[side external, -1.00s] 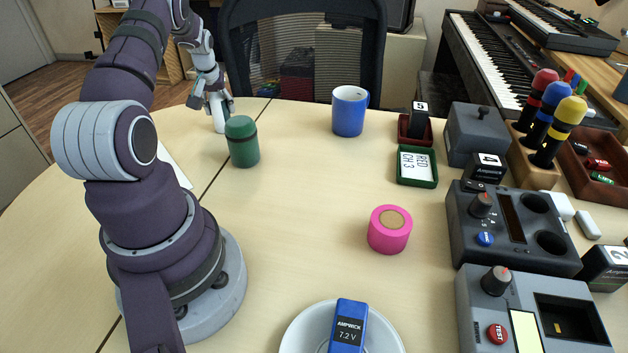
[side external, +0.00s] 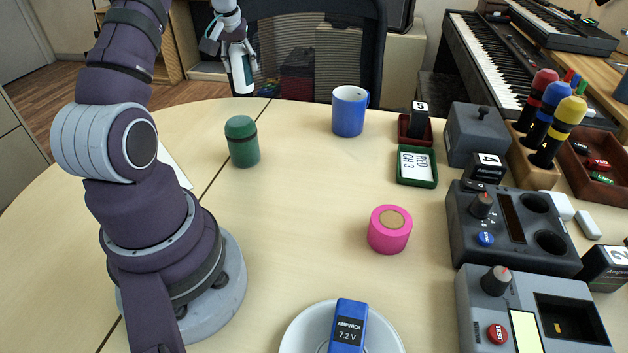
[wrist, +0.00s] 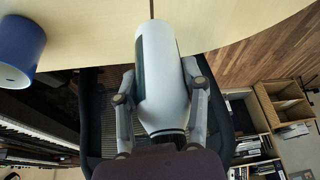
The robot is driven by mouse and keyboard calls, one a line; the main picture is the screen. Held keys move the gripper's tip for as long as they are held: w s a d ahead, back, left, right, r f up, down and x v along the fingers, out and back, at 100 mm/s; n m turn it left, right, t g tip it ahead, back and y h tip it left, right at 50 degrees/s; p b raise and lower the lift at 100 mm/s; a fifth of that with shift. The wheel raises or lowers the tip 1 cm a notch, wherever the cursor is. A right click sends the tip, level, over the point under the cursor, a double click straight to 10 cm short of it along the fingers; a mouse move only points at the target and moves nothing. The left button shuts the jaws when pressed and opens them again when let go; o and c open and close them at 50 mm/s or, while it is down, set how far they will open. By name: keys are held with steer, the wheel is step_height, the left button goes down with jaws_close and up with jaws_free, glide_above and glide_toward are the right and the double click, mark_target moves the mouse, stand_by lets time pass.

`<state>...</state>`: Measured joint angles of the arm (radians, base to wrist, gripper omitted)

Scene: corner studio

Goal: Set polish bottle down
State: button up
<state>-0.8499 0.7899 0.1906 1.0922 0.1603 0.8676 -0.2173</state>
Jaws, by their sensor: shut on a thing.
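The polish bottle (wrist: 162,75) is white with a dark label panel. It fills the middle of the wrist view, between the two fingers of my gripper. My gripper (side external: 238,62) is shut on it at the far left of the table in the side view. There the bottle (side external: 243,80) hangs near the table's far edge, its lower end in front of the chair. Whether it touches the tabletop is hard to tell, but it appears raised.
A green canister (side external: 242,142) stands nearer on the table (side external: 300,190). A blue mug (side external: 349,111) stands to the right, also in the wrist view (wrist: 20,48). A black mesh chair (side external: 305,50) is behind the edge. Pink tape (side external: 389,230) sits mid-table.

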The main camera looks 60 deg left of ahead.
steer(key=w+d+m, duration=0.2)
steer(key=w+d, duration=0.3)
steer(key=w, duration=0.1)
steer(key=shift+t, duration=0.3)
step_height(320, 180, down, 10)
steer(key=shift+s, duration=0.15)
steer(key=shift+f, duration=0.1)
steer(key=o, duration=1.2)
